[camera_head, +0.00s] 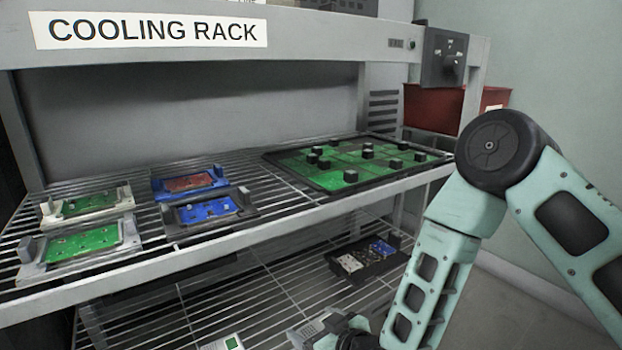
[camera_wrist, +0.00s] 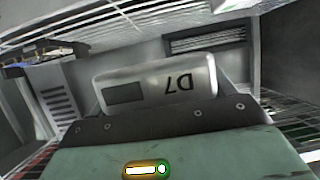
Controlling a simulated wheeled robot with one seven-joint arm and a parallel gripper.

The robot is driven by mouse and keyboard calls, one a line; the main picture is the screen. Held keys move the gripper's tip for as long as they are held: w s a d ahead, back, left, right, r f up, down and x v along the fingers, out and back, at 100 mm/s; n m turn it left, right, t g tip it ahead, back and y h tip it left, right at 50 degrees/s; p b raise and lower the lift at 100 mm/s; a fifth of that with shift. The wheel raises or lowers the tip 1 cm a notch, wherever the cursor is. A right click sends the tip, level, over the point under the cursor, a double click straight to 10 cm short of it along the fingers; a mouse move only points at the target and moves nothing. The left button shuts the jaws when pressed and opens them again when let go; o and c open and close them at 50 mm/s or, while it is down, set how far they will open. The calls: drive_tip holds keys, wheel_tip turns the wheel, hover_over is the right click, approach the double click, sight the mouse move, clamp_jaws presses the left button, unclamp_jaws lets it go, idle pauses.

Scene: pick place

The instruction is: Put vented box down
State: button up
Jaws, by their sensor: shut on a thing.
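The vented box (camera_wrist: 185,68) is light grey. In the wrist view it sits right in front of my gripper, with a dark panel and an upside-down "D7" on the face toward the camera. My gripper (camera_head: 352,338) is shut on it; the fingertips are mostly hidden. In the head view a grey slotted part of the box (camera_head: 312,328) shows at the bottom edge beside my gripper, over or at the lower wire shelf (camera_head: 235,300). I cannot tell whether the box touches the shelf.
The upper shelf of the cooling rack (camera_head: 250,222) holds several circuit boards in fixtures and a large green board tray (camera_head: 350,162). On the lower level are a black tray (camera_head: 365,264) with small parts and a pale device (camera_head: 222,343). A red bin (camera_head: 430,108) stands behind. Bare wire shows between the lower items.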

drive_tip(key=r+p, duration=0.1)
drive_tip(key=w+d+r+p, duration=0.1)
drive_tip(key=r, duration=0.1)
drive_tip(key=shift+d+p, duration=0.2)
drive_tip(key=shift+p, duration=0.1)
drive_tip(key=w+d+r+m+t+h+p, duration=0.1)
drive_tip(key=w+d+r+m+h+p, duration=0.1)
drive_tip(key=d+r+p, duration=0.85)
drive_tip(key=w+d+r+m+t+h+p, duration=0.15)
drive_tip(key=d+r+p, duration=0.35)
drive_tip(key=r+p, duration=0.9)
drive_tip(key=d+r+m+h+p, duration=0.4)
drive_tip(key=d+r+p, duration=1)
drive_tip(key=r+p, duration=0.65)
drive_tip(key=shift+h, duration=0.25)
drive_tip(key=p+v, duration=0.1)
drive_tip(key=v, duration=0.1)
drive_tip(key=f+p+v, duration=0.1)
drive_tip(key=v, duration=0.1)
drive_tip(key=shift+s+d+r, duration=0.1)
drive_tip(key=shift+s, duration=0.3)
